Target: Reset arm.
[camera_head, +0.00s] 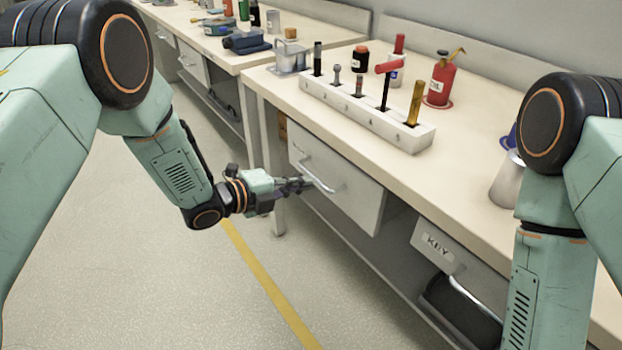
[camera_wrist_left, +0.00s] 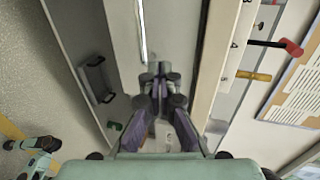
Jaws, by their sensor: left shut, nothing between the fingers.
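My left gripper (camera_head: 304,184) reaches in from the left to the white drawer (camera_head: 350,205) under the bench top. Its fingers are shut, with nothing seen between them. The fingertips are close to the drawer's metal handle (camera_head: 318,174); I cannot tell whether they touch it. In the left wrist view the closed fingers (camera_wrist_left: 160,70) point up the picture, just below a bright metal bar. My right arm stands at the right edge of the head view, and its gripper is out of the picture.
The bench top (camera_head: 470,155) carries a white rack (camera_head: 365,118) of upright tools, a red bottle (camera_head: 440,80) and a metal cup (camera_head: 507,180). The floor (camera_head: 150,270) at left is clear, with a yellow line.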

